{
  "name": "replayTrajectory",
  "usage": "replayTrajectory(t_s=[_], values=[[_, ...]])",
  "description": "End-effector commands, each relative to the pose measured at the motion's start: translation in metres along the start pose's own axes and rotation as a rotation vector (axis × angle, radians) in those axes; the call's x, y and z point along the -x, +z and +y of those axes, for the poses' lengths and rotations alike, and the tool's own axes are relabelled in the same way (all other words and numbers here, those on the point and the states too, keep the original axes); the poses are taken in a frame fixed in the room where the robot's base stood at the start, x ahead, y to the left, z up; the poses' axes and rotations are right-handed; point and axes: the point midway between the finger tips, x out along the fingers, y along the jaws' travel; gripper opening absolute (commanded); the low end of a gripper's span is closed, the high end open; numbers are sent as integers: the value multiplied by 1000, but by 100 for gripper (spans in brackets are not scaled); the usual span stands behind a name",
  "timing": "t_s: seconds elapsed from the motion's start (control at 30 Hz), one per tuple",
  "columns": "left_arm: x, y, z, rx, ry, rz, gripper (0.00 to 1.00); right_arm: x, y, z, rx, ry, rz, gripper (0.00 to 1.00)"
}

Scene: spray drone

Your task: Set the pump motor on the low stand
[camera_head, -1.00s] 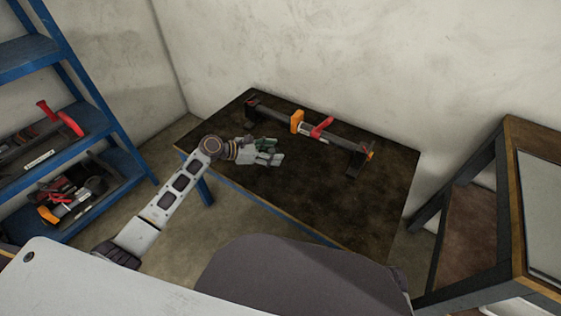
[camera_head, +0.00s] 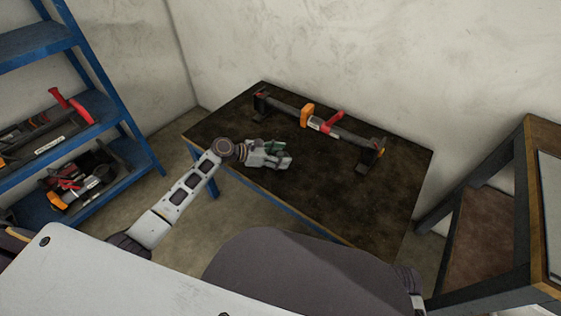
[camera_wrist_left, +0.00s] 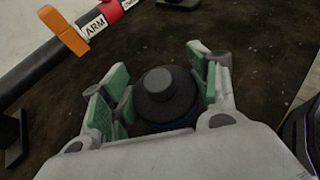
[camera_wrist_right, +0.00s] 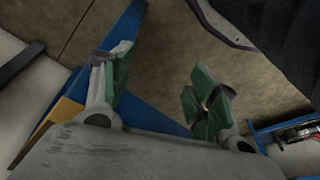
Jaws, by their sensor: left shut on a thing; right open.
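The pump motor (camera_wrist_left: 165,92) appears to be the dark, round, stepped part between the green-padded fingers of my left gripper (camera_wrist_left: 160,88) in the left wrist view. That gripper is shut on it. In the head view the left gripper (camera_head: 282,158) is over the left part of the dark table top (camera_head: 340,205); the motor is hidden or too small to make out there. I cannot tell for sure which thing is the low stand. My right gripper (camera_wrist_right: 160,78) is open and empty in the right wrist view, away from the table.
A long dark bar (camera_head: 351,136) labelled ARM, with orange and red clamps, lies on black supports along the table's back. A blue shelf (camera_head: 120,145) with tools stands left, and a dark wood-edged unit (camera_head: 525,205) right. The table's front right is clear.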

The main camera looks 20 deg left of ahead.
Motion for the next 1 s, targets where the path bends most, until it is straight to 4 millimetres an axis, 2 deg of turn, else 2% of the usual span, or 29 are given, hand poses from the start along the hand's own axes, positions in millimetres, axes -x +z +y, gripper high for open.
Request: replayTrajectory(t_s=[0.07,0.33,0.87,0.9,1.0], values=[[-3,-6,0,1,0,-2,18,-1,0,0,0,-1,4,59],[-12,-27,0,1,1,-3,18,19,-11,-4,2,-8,46,59],[-13,-31,0,0,1,-3,18,20,-4,-5,4,-11,33,59],[-13,-32,0,1,0,0,65,20,-4,-5,4,-11,34,59],[-13,-32,0,1,0,0,78,20,-6,-5,5,-10,38,59]])
